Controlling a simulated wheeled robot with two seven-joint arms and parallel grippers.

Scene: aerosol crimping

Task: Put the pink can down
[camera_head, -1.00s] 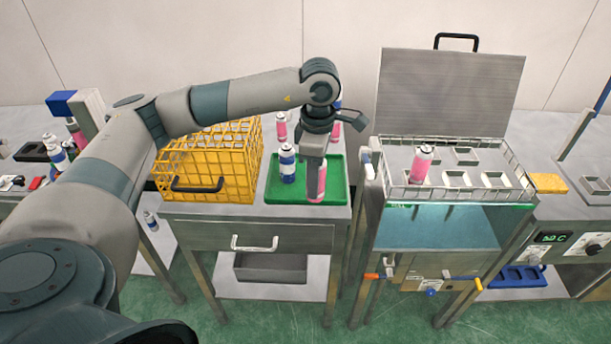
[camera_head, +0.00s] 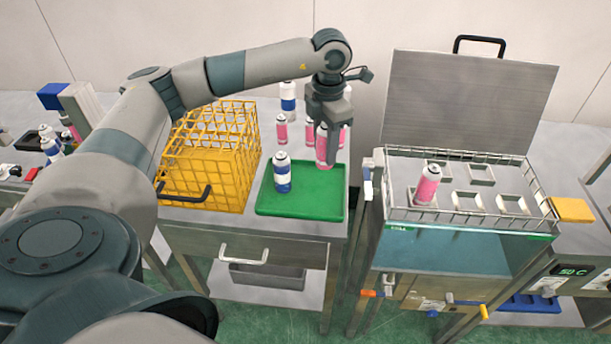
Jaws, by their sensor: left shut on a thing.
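My left gripper (camera_head: 323,128) is shut on a pink can (camera_head: 321,152). It holds the can upright at the back edge of the green tray (camera_head: 315,197). I cannot tell whether the can's base touches anything. A blue and white can (camera_head: 282,174) stands at the left of the tray. Several more pink cans, one of them here (camera_head: 281,128), stand on the table behind the tray, partly hidden by the gripper. My right gripper is not in view.
A yellow wire crate (camera_head: 205,165) stands left of the tray. Another blue and white can (camera_head: 288,96) stands at the back. On the right, an open-lidded bath (camera_head: 440,250) has a wire basket with a tilted pink can (camera_head: 427,186). The tray's front and right are clear.

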